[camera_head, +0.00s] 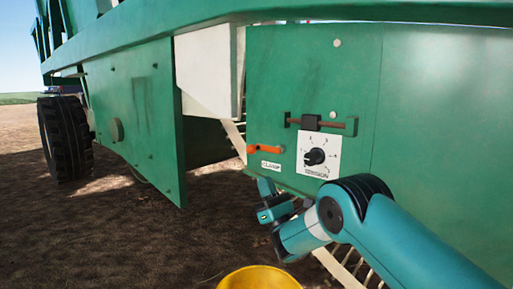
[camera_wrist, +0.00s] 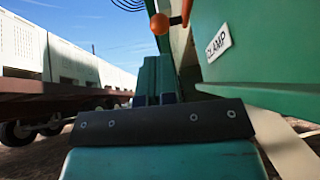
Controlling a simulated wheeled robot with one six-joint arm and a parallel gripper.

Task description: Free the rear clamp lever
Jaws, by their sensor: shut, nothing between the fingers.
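The orange clamp lever (camera_head: 265,149) sits on the green machine panel, with its bar lying roughly level above a white CLAMP label (camera_head: 271,165). In the wrist view the lever's round orange knob (camera_wrist: 160,24) shows just beyond my fingertips, near the top edge. My gripper (camera_head: 263,184) is below the lever and label, pointing up; it is shut and empty. In the wrist view my gripper (camera_wrist: 153,60) has its fingers together under the knob. They look apart from the lever, though the exact gap is hard to tell.
A tension dial (camera_head: 315,157) and a dark slider on a rod (camera_head: 311,122) are on the panel right of the lever. The panel's lower edge (camera_wrist: 265,95) is close right of my gripper. A yellow round object (camera_head: 260,278) is below. Open soil lies left.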

